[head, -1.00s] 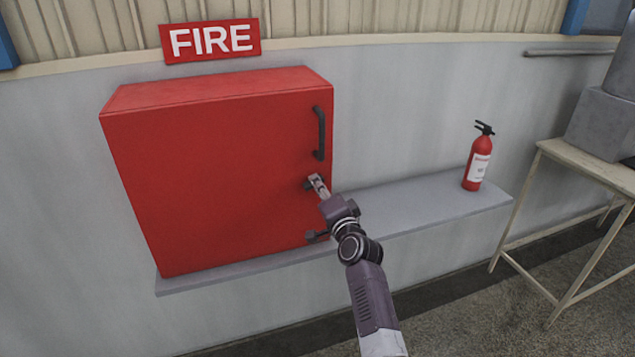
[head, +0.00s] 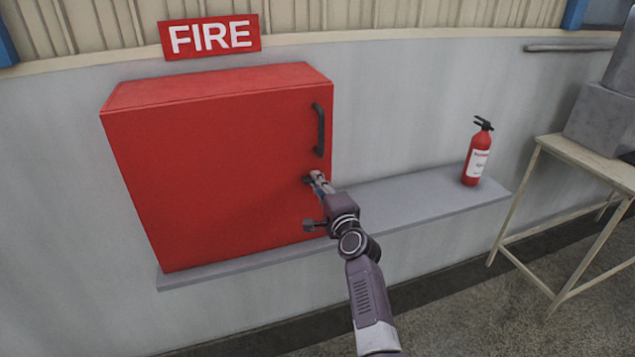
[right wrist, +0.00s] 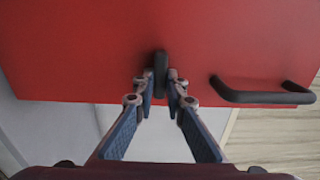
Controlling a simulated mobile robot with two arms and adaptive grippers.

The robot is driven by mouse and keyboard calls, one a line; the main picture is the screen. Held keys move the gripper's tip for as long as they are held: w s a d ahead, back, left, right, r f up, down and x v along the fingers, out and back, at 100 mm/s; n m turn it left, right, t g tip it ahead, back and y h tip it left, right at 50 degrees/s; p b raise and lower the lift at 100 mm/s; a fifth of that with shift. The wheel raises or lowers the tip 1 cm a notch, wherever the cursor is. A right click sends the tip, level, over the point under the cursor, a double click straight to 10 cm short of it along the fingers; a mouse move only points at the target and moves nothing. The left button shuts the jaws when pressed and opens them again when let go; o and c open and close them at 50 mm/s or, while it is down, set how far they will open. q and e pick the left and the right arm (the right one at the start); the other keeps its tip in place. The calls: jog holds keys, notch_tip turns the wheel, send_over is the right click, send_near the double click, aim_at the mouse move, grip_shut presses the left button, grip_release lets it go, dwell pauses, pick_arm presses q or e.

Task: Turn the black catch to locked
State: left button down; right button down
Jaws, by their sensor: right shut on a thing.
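The black catch (head: 307,180) sits near the right edge of the red cabinet's door (head: 215,180), below the handle; it is small and partly hidden by my fingers in the head view. In the right wrist view the catch (right wrist: 160,72) is a short dark bar, square to the door handle's length, between my fingertips. My right gripper (head: 316,180) is shut on the catch, with one finger on each side; it also shows in the right wrist view (right wrist: 160,82). My left gripper is out of view.
A black door handle (head: 319,130) stands out just above the catch. The cabinet rests on a grey ledge (head: 400,205). A red fire extinguisher (head: 477,155) stands on the ledge to the right, and a pale table (head: 590,172) is farther right.

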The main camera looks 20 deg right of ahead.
jog(key=c, duration=2)
grip_release()
jog(key=shift+o, duration=0.2)
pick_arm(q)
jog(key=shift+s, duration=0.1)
